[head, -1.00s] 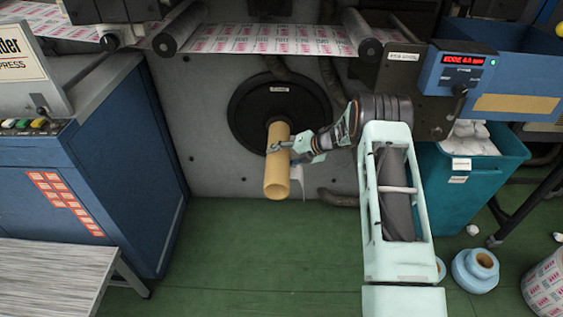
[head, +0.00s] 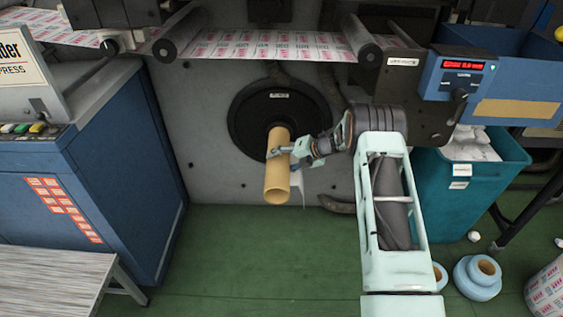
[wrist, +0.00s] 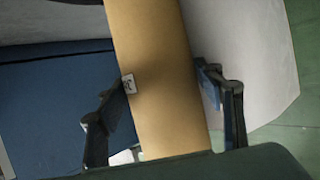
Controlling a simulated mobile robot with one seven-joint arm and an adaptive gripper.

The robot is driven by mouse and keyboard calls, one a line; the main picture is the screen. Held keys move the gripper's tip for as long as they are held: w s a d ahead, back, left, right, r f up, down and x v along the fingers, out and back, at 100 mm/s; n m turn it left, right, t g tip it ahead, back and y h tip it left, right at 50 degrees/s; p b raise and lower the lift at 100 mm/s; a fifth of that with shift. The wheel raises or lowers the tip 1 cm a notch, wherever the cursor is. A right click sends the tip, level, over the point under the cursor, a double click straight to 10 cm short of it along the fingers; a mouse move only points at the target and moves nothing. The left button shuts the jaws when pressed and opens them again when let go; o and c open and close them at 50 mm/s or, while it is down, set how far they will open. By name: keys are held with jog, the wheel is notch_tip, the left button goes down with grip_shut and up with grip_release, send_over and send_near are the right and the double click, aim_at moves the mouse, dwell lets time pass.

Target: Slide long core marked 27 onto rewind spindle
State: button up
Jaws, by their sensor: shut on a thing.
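The long core is a tan cardboard tube (head: 277,178) in front of the black round flange (head: 280,118) on the grey machine wall. Its near open end points toward me and down in the head view. Its far end meets the flange's centre in the picture, and the spindle itself is hidden. My gripper (head: 279,152) is shut on the core from the right side. In the wrist view the fingers (wrist: 168,98) lie on both sides of the core (wrist: 160,50).
A blue cabinet (head: 125,150) stands left, with a pale bench (head: 55,280) before it. A teal bin (head: 470,185) and blue rolls (head: 478,278) stand right. A printed web (head: 270,45) runs above. Green floor below the core is clear.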

jog(key=o, duration=1.6)
jog(key=shift+f, duration=0.1)
